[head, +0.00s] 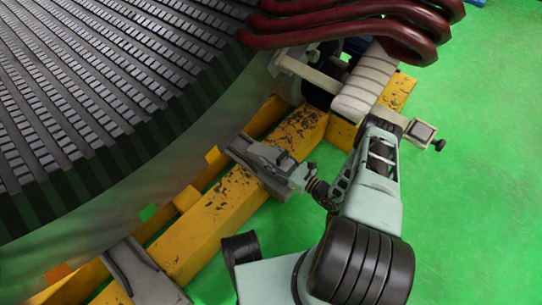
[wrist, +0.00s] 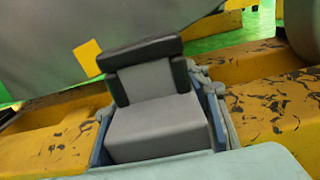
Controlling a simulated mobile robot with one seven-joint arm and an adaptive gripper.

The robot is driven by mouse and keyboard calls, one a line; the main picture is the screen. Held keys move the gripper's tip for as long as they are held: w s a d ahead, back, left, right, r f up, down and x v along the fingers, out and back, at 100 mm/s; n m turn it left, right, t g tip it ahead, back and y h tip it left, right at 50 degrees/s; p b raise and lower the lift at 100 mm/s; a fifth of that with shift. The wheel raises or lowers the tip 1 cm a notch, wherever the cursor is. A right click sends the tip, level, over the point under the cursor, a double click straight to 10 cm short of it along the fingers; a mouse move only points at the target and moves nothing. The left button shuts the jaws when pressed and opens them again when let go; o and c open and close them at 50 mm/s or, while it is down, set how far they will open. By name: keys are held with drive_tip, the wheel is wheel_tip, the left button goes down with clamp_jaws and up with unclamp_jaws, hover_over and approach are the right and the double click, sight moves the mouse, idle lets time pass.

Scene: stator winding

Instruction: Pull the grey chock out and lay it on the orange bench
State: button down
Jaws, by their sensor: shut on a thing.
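The grey chock (wrist: 155,118) is a blocky wedge with a dark upper face piece, large in the middle of the wrist view. It sits at the yellow beam, with its dark end toward the curved grey stator wall. My gripper (wrist: 158,125) is shut on it, with one finger along each side. In the head view my gripper (head: 262,156) is low over the yellow beam beside the stator, and the chock is hard to tell from the fingers there. I cannot make out an orange bench in either view.
The large stator (head: 110,90) fills the upper left. The worn yellow beam (head: 215,215) runs beneath its edge. Another grey block (head: 145,272) stands on the beam at lower left. Dark red coils (head: 350,28) hang at the top. Open green floor (head: 475,180) lies to the right.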

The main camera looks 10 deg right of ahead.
sight(291, 170)
drive_tip(key=c, duration=1)
unclamp_jaws()
drive_tip(key=v, duration=1.1)
drive_tip(key=shift+s+d, duration=0.15)
drive_tip(key=shift+d, duration=0.05)
drive_tip(key=shift+s+d, duration=0.15)
drive_tip(key=shift+s, duration=0.1)
drive_tip(key=shift+c, duration=0.7)
